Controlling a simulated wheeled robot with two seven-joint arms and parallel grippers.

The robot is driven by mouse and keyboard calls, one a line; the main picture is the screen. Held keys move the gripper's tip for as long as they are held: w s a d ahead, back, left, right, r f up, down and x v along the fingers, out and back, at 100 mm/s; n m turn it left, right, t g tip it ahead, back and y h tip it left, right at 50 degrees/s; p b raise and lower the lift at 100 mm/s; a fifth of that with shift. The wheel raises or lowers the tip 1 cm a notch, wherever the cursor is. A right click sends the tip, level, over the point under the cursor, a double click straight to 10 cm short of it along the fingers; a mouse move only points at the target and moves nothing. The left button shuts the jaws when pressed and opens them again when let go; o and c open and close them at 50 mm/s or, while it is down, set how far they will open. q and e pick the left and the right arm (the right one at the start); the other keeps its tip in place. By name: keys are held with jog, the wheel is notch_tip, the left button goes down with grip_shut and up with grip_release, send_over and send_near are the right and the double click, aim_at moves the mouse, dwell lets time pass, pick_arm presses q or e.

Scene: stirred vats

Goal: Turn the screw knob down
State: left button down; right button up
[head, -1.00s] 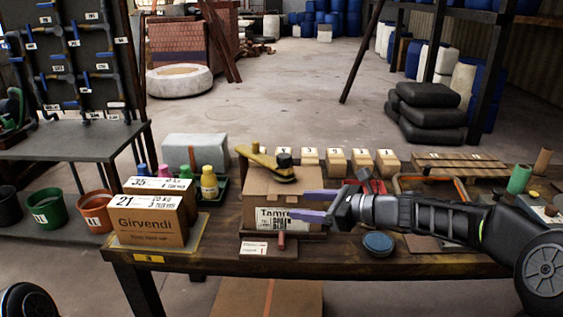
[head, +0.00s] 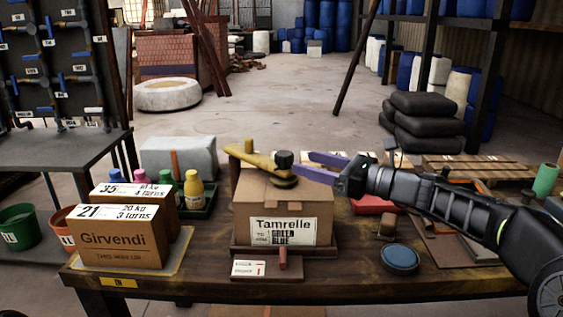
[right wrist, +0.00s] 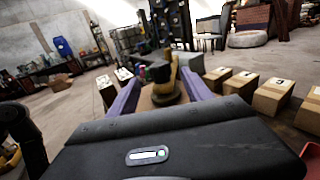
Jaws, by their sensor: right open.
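The black screw knob (head: 284,160) stands upright on a yellow arm (head: 254,157), with a round pad (head: 282,182) below it. The pad sits at the top of a cardboard box (head: 250,203) labelled Tamrelle. My right gripper (head: 304,166) is open and empty, just right of the knob, its purple fingers pointing toward it at about its height. In the right wrist view the knob (right wrist: 158,72) shows ahead, between the two spread fingers, with the yellow arm behind it. I cannot tell whether the fingers touch it. My left gripper is out of view.
Stacked Girvendi boxes (head: 125,238) stand at the left of the table, with small bottles (head: 194,188) behind. A blue round disc (head: 400,259) and a red item (head: 373,205) lie right of the Tamrelle box. A small card (head: 249,268) lies in front.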

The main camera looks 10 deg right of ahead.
aim_at(292, 159)
jog(key=shift+x, duration=3.95)
jog(key=shift+s, duration=0.1)
jog(key=shift+b, duration=0.3)
grip_shut()
